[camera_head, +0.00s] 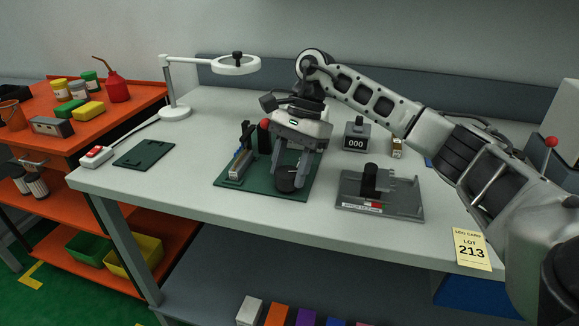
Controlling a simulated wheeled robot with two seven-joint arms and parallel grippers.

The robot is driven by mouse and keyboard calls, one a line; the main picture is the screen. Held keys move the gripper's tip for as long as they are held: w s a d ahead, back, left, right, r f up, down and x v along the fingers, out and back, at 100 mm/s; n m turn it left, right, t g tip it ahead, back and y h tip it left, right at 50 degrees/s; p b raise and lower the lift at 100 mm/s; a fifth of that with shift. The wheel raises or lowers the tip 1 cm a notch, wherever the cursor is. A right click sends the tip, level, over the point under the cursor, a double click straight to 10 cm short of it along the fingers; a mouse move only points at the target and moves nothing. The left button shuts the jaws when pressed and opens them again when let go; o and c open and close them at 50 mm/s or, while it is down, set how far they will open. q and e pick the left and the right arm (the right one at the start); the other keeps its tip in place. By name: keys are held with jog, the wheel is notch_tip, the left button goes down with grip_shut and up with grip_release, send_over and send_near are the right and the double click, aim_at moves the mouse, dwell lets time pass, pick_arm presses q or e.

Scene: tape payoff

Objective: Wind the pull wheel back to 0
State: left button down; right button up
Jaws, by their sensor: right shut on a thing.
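A dark green base plate (222,183) lies on the grey table. A black round piece (286,184), which looks like the pull wheel, sits near its front right. My right gripper (288,177) points down over the plate, its two fingers shut on this black piece. The fingers hide part of it, and no scale mark on it can be read. A metal rail with a black upright (246,136) stands on the plate's left side. A counter box (355,138) behind and to the right reads 000. My left gripper is not in view.
A grey fixture with a black block (409,199) stands right of the plate. A white magnifier lamp (175,112), a flat green plate (144,154) and a red-buttoned switch box (96,156) are at left.

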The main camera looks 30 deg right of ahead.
jog(key=o, duration=1)
pick_arm(q)
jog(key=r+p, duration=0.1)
jog(key=p, duration=0.2)
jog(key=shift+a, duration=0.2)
pick_arm(e)
jog(key=v, duration=1.6)
jog(key=shift+r, duration=0.1)
jog(key=shift+a, duration=0.1)
